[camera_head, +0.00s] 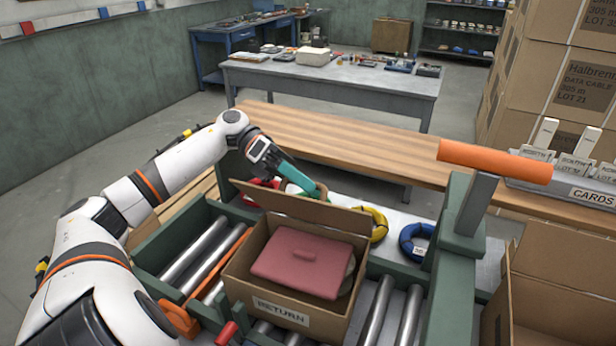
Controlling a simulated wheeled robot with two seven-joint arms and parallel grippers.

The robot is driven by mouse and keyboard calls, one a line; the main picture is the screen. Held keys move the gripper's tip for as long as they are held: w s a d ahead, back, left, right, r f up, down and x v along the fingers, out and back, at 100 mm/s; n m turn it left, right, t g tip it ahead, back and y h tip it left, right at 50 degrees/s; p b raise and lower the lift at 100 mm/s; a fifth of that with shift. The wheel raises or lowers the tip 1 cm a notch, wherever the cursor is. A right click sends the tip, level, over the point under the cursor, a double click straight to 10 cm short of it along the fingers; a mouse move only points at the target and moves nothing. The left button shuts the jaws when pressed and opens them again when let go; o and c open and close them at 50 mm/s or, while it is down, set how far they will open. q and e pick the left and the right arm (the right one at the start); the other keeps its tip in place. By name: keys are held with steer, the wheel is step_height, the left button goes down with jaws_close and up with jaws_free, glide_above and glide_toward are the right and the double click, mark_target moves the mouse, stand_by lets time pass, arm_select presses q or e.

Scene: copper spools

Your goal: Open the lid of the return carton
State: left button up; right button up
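The return carton (240,262), a brown box with a RETURN label on its front, sits on the roller conveyor. Its lid flap (310,209) stands raised along the back edge, and the carton's top is open. My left gripper (312,191), with teal fingers, reaches in from the back left, just behind the raised flap's upper edge. The flap partly hides that area. I cannot tell whether it touches the flap or how wide its fingers are. My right gripper is not in view.
Yellow (376,224) and blue (416,241) coils lie behind the carton to the right. A green post with an orange bar (495,160) stands at the right. Another open carton (560,295) is at the lower right. A wooden bench (350,137) runs behind.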

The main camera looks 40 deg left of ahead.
arm_select(q)
steer(key=shift+d+f, duration=0.1)
steer(key=shift+d, duration=0.35)
jaws_close()
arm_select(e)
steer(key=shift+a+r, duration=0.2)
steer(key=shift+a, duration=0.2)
arm_select(q)
steer(key=shift+w, duration=0.1)
